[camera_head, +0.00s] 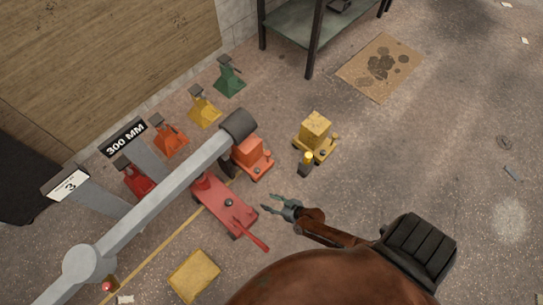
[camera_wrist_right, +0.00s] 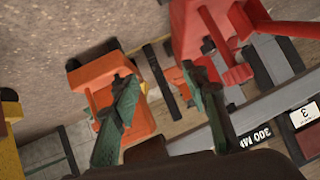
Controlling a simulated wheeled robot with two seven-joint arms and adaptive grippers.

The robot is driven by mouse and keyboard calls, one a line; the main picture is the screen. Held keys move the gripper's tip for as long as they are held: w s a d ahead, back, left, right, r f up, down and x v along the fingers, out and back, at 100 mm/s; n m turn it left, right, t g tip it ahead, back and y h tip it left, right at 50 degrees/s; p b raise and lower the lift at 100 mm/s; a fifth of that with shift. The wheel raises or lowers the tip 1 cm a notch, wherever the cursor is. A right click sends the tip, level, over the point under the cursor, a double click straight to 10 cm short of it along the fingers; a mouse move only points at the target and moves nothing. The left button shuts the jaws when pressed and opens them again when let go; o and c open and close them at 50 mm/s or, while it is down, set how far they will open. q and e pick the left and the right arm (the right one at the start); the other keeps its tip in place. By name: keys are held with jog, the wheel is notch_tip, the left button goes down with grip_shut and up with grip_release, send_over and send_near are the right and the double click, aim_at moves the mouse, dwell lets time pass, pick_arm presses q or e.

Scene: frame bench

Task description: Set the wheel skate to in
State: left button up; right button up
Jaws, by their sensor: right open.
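Several low wheeled pieces stand on the floor, and I cannot tell for sure which is the wheel skate. An orange wheeled piece with a block on top (camera_head: 250,154) stands by the beam's end; it also shows in the right wrist view (camera_wrist_right: 104,80). A similar yellow one (camera_head: 314,130) stands to its right. A long red wheeled piece with a handle (camera_head: 226,203) lies nearer; part of it shows in the wrist view (camera_wrist_right: 187,32). My right gripper (camera_head: 272,204) is open and empty, right of the red piece. In the wrist view its green fingers (camera_wrist_right: 162,98) are spread apart. My left gripper is not seen.
A grey beam (camera_head: 165,193) crosses the left side, near a "300 MM" sign (camera_head: 124,137). Red, orange, yellow and green stands (camera_head: 229,77) line the wall. A yellow block (camera_head: 194,276) lies in front. The floor on the right is mostly clear.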

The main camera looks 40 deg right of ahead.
aim_at(268, 154)
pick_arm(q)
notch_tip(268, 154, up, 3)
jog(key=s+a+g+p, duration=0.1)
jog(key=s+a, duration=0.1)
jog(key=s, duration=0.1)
pick_arm(e)
jog(key=w+d+r+m+t+h, duration=0.1)
jog(key=w+d+r+h, duration=0.1)
jog(key=w+d, duration=0.5)
jog(key=w+d+r+m+t+h, duration=0.1)
jog(key=w+d+r+h, duration=0.15)
jog(key=w+d, duration=0.4)
jog(key=w+d+f+b, duration=0.2)
jog(key=w, duration=0.1)
jog(key=w+f+b, duration=0.1)
jog(key=b, duration=0.1)
jog(key=shift+w+d+f, duration=0.2)
jog(key=shift+d+f, duration=0.1)
jog(key=shift+d, duration=0.1)
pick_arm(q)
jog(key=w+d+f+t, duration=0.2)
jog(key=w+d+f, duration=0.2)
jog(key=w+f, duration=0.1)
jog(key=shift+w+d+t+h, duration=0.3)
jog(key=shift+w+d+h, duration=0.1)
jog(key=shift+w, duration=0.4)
pick_arm(e)
jog(key=shift+w, duration=0.3)
jog(key=shift+c, duration=0.5)
grip_shut()
